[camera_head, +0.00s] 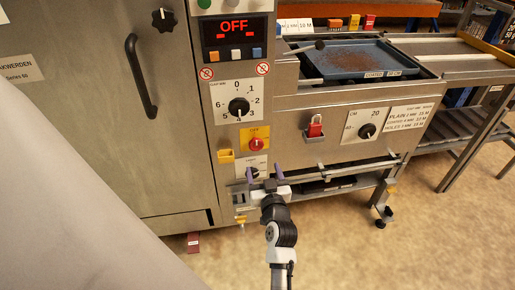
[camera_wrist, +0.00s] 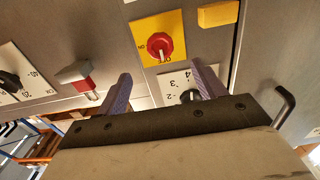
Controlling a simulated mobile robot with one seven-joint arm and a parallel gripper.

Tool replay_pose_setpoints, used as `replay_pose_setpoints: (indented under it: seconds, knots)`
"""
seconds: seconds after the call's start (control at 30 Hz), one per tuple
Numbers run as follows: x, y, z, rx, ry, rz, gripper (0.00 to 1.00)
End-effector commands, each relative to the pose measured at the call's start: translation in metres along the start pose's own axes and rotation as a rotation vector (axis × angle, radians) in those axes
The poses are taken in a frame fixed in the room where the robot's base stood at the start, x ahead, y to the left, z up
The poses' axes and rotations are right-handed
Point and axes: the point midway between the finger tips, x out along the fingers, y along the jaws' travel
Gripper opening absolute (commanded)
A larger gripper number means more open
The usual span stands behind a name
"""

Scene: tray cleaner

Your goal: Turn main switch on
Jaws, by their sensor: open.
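The main switch, a red rotary knob (camera_head: 256,144) on a yellow plate (camera_head: 257,131), is on the machine's front column. It also shows in the wrist view (camera_wrist: 159,46), just beyond and between my fingertips. The display (camera_head: 235,34) above reads OFF in red. My gripper (camera_head: 264,173) is open and empty, with purple fingers. It is just below the red knob in the head view, apart from it. In the wrist view my gripper (camera_wrist: 160,72) has its fingers spread on either side of a dial plate (camera_wrist: 174,84), partly hidden behind my gripper.
A numbered dial (camera_head: 239,106) sits above the switch. A yellow block (camera_head: 226,155) protrudes to the left. A red padlock-like piece (camera_head: 315,128) and another dial (camera_head: 366,131) are on the right. A rail (camera_head: 345,172) runs below. A blue tray (camera_head: 350,60) lies on top.

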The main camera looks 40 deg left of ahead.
Motion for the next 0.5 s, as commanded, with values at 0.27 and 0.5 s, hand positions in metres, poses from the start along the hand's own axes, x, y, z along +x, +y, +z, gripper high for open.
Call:
replay_pose_setpoints:
  seconds: [0.27, 0.5]
  knots:
    - [0.059, -0.001, -0.004, 0.000, 0.003, -0.001, 0.69]
    - [0.092, -0.001, -0.003, 0.000, 0.003, -0.001, 0.69]
